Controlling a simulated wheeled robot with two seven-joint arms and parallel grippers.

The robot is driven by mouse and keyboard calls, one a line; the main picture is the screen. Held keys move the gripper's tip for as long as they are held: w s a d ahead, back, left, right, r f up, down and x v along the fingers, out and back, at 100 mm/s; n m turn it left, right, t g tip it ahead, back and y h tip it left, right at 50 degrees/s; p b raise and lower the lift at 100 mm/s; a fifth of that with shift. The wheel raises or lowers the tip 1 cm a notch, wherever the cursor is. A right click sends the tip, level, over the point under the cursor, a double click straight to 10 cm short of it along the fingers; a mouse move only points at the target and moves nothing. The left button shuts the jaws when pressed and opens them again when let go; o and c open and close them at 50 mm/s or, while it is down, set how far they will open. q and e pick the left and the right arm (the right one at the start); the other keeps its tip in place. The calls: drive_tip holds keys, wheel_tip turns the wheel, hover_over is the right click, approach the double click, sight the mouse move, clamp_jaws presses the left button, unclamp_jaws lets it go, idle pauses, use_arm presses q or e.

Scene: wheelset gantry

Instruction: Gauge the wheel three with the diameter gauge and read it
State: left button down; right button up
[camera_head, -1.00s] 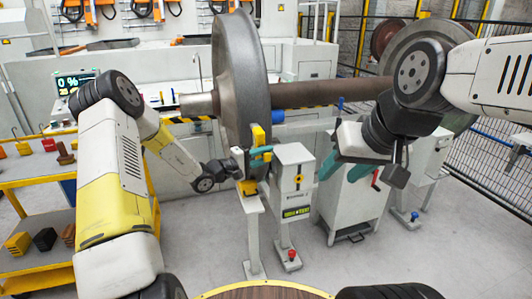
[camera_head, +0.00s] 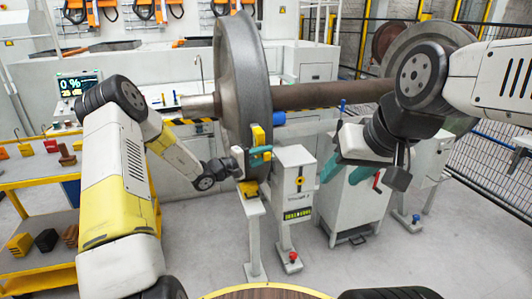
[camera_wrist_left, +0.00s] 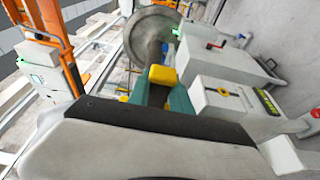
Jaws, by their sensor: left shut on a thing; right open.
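The near wheel (camera_head: 238,85) of the wheelset stands upright, its axle (camera_head: 325,94) running to the right toward a far wheel (camera_head: 425,50). A yellow-ended gauge (camera_head: 258,135) is at the wheel's lower rim, above a grey post. My left gripper (camera_head: 258,156) is shut on the gauge; its teal fingers (camera_wrist_left: 172,100) close around the dark, yellow-tipped part (camera_wrist_left: 162,78) in the left wrist view. I cannot tell whether the gauge touches the wheel. My right gripper (camera_head: 345,168) is open and empty, right of the grey box stand.
A grey stand (camera_head: 293,185) with a small display is just right of the left gripper. A grey cabinet (camera_head: 352,205) stands beyond it. A yellow-edged cart (camera_head: 35,180) with blocks is at left. A screen (camera_head: 78,84) shows "0 %". A mesh fence (camera_head: 500,150) is at right.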

use_arm(q)
drive_tip(key=shift+w+a, duration=0.2)
drive_tip(key=shift+w, duration=0.6)
drive_tip(key=shift+s, duration=0.15)
idle(0.7)
drive_tip(key=s+d, duration=0.2)
drive_tip(key=s, duration=0.6)
drive_tip(key=shift+s+d, duration=0.15)
drive_tip(key=shift+d, duration=0.25)
idle(0.5)
